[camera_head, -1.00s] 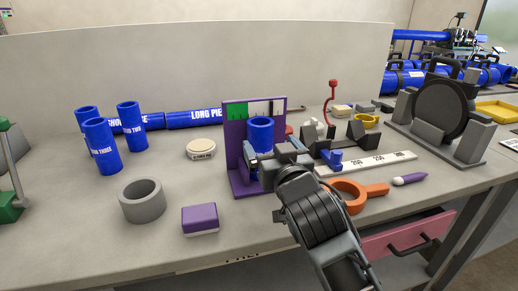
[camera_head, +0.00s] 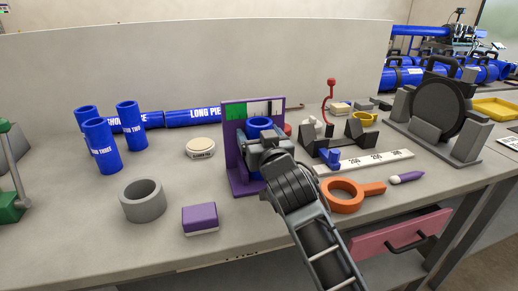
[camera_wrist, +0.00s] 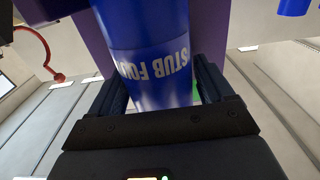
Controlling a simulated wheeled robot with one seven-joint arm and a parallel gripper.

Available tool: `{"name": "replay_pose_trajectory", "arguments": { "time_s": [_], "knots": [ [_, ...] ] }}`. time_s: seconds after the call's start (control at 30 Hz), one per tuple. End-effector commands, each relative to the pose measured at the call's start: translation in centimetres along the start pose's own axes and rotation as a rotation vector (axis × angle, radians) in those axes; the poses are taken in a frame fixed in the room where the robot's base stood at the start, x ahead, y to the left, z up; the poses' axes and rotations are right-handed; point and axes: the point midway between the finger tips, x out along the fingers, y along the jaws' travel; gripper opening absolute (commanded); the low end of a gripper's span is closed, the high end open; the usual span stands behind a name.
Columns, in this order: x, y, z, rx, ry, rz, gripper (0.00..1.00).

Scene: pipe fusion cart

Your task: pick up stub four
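Stub four (camera_head: 260,123) is a blue tube standing upright in the purple holder (camera_head: 237,180), with its open top showing. In the wrist view, stub four (camera_wrist: 150,62) bears its white name, and its lower part lies between the two dark fingers. My gripper (camera_wrist: 160,85) is open, with a finger on either side of the stub and a thin gap showing at the right finger. In the head view, my gripper (camera_head: 265,150) is in front of the stub and hides its lower part.
Stubs one, two and three (camera_head: 102,146) stand at the left. A grey ring (camera_head: 142,201) and a purple-and-white block (camera_head: 200,219) lie in front. An orange ring tool (camera_head: 345,195) and a white ruler (camera_head: 370,162) lie right of my arm.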

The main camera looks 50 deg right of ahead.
Motion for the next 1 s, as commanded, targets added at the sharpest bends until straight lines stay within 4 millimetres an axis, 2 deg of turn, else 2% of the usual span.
{"name": "replay_pose_trajectory", "arguments": {
  "time_s": [0.03,0.5,0.77,1.0],
  "knots": [
    [0.0,0.0,0.0,0.000,0.000,0.000,0.76],
    [0.0,0.0,-0.1,0.000,0.001,0.000,0.33],
    [0.0,0.0,-0.2,0.001,0.002,0.000,0.33],
    [0.0,0.0,-2.2,0.001,0.005,0.000,0.33]
  ]
}}
